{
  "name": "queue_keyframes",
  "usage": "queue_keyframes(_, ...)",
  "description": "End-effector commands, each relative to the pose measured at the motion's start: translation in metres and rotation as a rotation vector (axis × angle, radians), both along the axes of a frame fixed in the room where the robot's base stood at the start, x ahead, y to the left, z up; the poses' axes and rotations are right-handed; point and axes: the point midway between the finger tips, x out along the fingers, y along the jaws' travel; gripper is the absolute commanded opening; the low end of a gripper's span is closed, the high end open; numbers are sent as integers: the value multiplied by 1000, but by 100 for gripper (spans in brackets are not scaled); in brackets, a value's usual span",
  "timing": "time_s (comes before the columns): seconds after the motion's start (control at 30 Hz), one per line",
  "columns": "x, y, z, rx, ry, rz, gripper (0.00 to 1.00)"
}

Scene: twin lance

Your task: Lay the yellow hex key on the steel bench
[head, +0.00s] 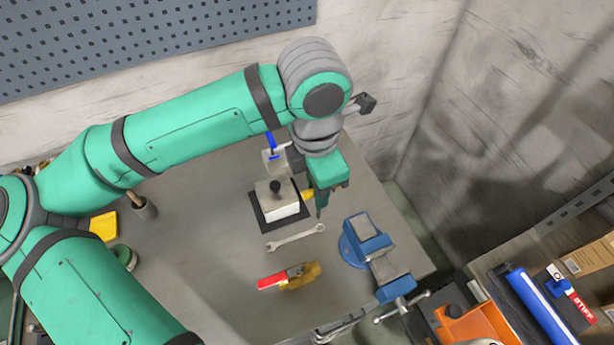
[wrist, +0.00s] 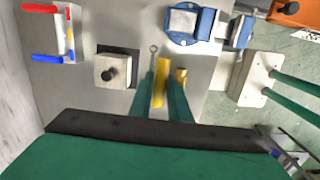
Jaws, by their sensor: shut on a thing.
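My gripper (head: 321,212) points down over the right part of the steel bench (head: 200,240), between a white block and the blue vise. It is shut on the yellow hex key (head: 307,195), which shows as a small yellow piece beside the fingers in the head view. In the wrist view the hex key (wrist: 161,92) is a yellow strip between the two green fingers (wrist: 162,100). The fingers and arm hide part of it. I cannot tell whether it touches the bench.
A white block with a black knob (head: 281,205) stands on a dark plate. The blue vise (head: 365,243) is on the right edge. A wrench (head: 296,237) and a red-and-brass tool (head: 290,277) lie in front. Bare bench shows left of the wrench.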

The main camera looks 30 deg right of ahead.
Motion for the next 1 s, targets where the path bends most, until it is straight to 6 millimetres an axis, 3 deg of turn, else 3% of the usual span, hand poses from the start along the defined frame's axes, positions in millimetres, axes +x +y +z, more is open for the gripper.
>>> queue_keyframes(0.17,12,-10,-7,-2,3,4,0)
queue_keyframes(0.53,75,-55,-42,-2,3,3,0)
queue_keyframes(0.6,83,-60,-56,-1,4,3,0)
queue_keyframes(0.8,101,-72,-83,0,3,2,0)
queue_keyframes(1.0,109,-76,-92,-1,1,3,0)
